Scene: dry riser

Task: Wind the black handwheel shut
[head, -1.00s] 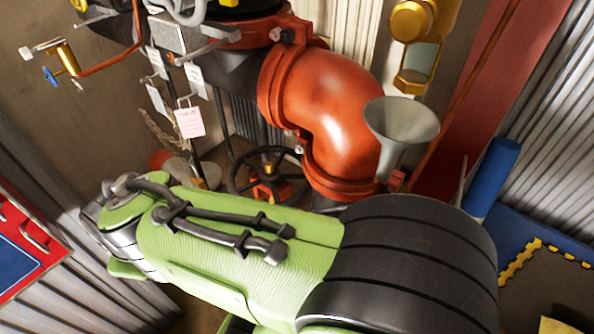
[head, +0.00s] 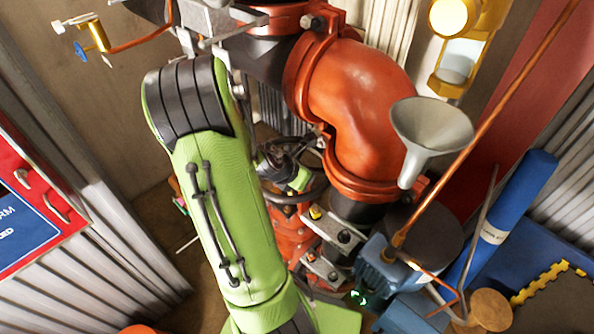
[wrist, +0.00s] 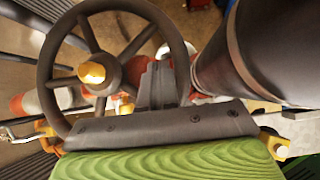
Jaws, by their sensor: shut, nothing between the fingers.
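The black handwheel (wrist: 47,76) fills the left and middle of the wrist view, with a brass-coloured hub nut and several spokes. In the head view only part of its dark rim (head: 292,198) shows, below the red pipe elbow; my arm and gripper hide the rest. My gripper (wrist: 158,82) is shut and empty. Its fingertips overlap the wheel's right side in the wrist view, between the hub and the rim's right edge. I cannot tell whether they touch the rim or a spoke. The gripper also shows at the wheel in the head view (head: 283,160).
The red pipe elbow (head: 362,98) and a grey funnel (head: 430,130) stand right of my arm. A blue motor-like unit (head: 388,275) is lower right. A red cabinet (head: 35,205) is on the left wall. A dark pipe (wrist: 250,50) runs close right of the wheel.

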